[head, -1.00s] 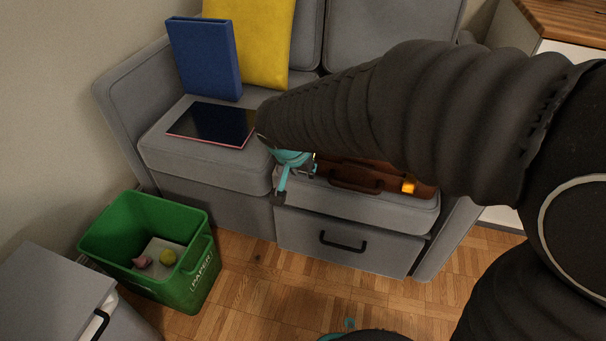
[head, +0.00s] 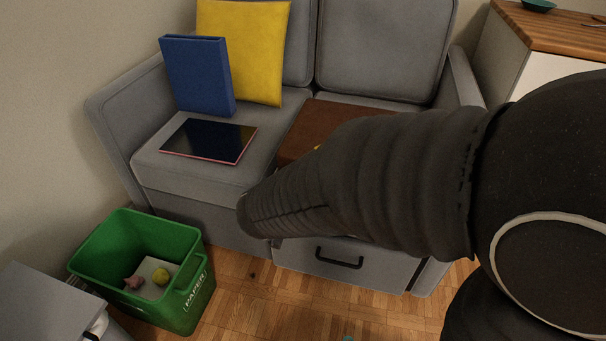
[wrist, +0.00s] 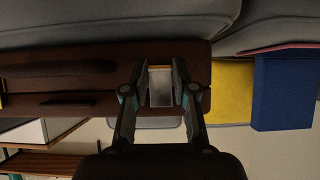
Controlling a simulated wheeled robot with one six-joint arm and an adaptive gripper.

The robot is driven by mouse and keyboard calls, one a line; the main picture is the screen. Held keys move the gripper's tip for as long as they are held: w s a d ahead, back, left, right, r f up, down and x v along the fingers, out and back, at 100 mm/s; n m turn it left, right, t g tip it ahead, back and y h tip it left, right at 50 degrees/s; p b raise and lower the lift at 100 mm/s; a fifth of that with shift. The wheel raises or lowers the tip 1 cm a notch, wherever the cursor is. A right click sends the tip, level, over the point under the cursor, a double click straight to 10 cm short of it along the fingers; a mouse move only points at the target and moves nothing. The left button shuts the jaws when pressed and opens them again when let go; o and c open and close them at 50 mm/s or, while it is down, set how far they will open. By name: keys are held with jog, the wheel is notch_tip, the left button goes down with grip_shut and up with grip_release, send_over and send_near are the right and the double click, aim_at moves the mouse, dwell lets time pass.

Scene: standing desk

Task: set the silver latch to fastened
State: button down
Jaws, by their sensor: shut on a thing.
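A brown case (head: 300,131) lies on the right seat of the grey sofa, largely hidden by my arm in the head view. It also shows in the wrist view (wrist: 100,58), which looks upside down. The silver latch (wrist: 161,88) is on the case's front, between my fingertips. My gripper (wrist: 160,82) is shut on the latch, one finger at each side. Whether the latch is fastened, I cannot tell. My gripper is hidden behind my arm in the head view. A yellow-gold piece shows at the case's edge in the head view (head: 319,147).
A dark tablet (head: 209,140), a blue binder (head: 197,77) and a yellow cushion (head: 254,50) are on the left seat. A green paper bin (head: 185,300) stands on the floor at the left. The sofa (head: 165,170) has a drawer with a black handle (head: 339,259) below the case.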

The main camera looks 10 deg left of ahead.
dwell(0.6)
jog(key=c, duration=0.9)
grip_release()
jog(key=v, duration=1.1)
jog(key=shift+s+r, duration=0.1)
jog(key=shift+s, duration=0.35)
